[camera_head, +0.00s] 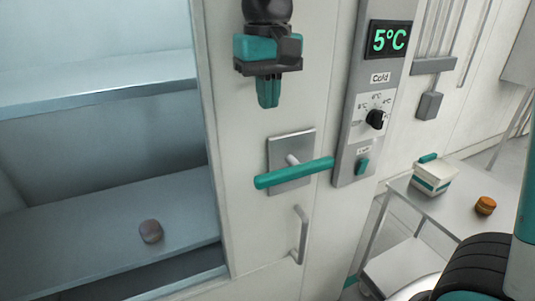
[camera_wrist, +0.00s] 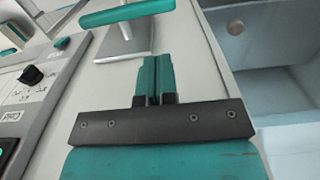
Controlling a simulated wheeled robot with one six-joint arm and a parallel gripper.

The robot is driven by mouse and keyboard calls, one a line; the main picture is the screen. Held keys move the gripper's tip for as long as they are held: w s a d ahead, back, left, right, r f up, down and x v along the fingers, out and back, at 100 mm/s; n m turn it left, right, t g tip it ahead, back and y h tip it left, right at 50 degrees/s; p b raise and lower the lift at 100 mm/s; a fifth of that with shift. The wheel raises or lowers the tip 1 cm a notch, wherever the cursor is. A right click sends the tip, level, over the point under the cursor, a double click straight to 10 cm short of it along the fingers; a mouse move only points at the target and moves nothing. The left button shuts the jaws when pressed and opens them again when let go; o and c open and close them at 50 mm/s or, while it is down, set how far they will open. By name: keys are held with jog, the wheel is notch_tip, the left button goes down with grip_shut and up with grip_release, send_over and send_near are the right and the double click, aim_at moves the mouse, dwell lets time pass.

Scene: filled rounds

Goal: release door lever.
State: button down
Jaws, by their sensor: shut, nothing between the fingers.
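The door lever (camera_head: 295,173) is a teal bar on a grey square plate on the white door frame, lying roughly level and slightly tilted. In the wrist view the lever (camera_wrist: 127,14) is at the top, just beyond the fingertips. My gripper (camera_head: 268,104) hangs above the lever with its teal fingers pointing down. The fingers (camera_wrist: 153,62) are together and empty, with a visible gap between them and the lever.
A control panel (camera_head: 352,165) with a 5°C display, knob and teal switch is right of the lever. A vertical handle (camera_head: 300,235) is below. Left is a shelved compartment holding a round item (camera_head: 150,231). A side table (camera_head: 455,212) carries a white-and-teal box (camera_head: 435,178) and an orange-brown round item (camera_head: 485,205).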

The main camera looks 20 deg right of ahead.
aim_at(268, 175)
jog(key=shift+f, duration=0.1)
notch_tip(268, 175, down, 14)
jog(key=p, duration=0.4)
dwell(0.6)
